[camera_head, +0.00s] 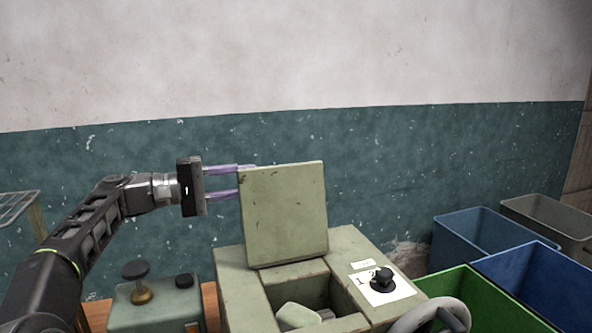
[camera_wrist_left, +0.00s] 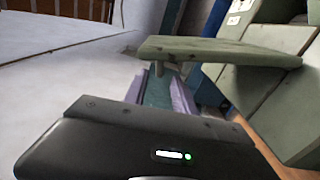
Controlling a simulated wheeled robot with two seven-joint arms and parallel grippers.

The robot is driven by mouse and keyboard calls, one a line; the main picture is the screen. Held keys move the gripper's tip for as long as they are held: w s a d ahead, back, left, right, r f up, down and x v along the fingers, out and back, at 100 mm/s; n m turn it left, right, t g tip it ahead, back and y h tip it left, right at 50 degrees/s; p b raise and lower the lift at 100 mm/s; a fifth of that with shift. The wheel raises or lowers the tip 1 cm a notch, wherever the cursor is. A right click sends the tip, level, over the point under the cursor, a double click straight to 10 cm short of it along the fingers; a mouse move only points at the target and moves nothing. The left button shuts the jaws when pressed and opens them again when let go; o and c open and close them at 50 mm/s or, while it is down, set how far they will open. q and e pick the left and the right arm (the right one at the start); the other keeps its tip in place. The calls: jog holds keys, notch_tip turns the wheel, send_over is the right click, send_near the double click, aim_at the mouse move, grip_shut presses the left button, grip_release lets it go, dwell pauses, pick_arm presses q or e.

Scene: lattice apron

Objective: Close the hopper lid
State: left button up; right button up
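The hopper lid (camera_head: 285,213) is a pale green square panel standing up, tilted slightly back, at the rear of the hopper opening. The green hopper body (camera_head: 238,287) is open below it, with pale lumps (camera_head: 298,316) inside. My left gripper (camera_head: 240,182) is at the lid's left edge, its purple fingers apart with nothing seen between them. The upper fingertip passes partly behind the lid. In the left wrist view the lid (camera_wrist_left: 215,48) crosses just beyond the fingers (camera_wrist_left: 162,85); whether they touch it I cannot tell. My right gripper is not in view.
A black knob (camera_head: 383,280) on a numbered white card sits right of the opening. A grey handwheel (camera_head: 436,318) is in front. A green box (camera_head: 158,305) with knobs stands left. Blue, green and grey bins (camera_head: 476,235) stand at right. A wall is behind.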

aim_at(280, 179)
pick_arm(q)
jog(key=shift+s+d, duration=0.1)
jog(key=shift+d, duration=0.05)
jog(key=shift+s+r, duration=0.15)
jog(key=shift+s, duration=0.05)
jog(key=shift+p+x, duration=0.95)
jog(key=shift+x, duration=2.9)
jog(key=shift+w, duration=0.1)
grip_shut()
jog(key=shift+f, duration=0.35)
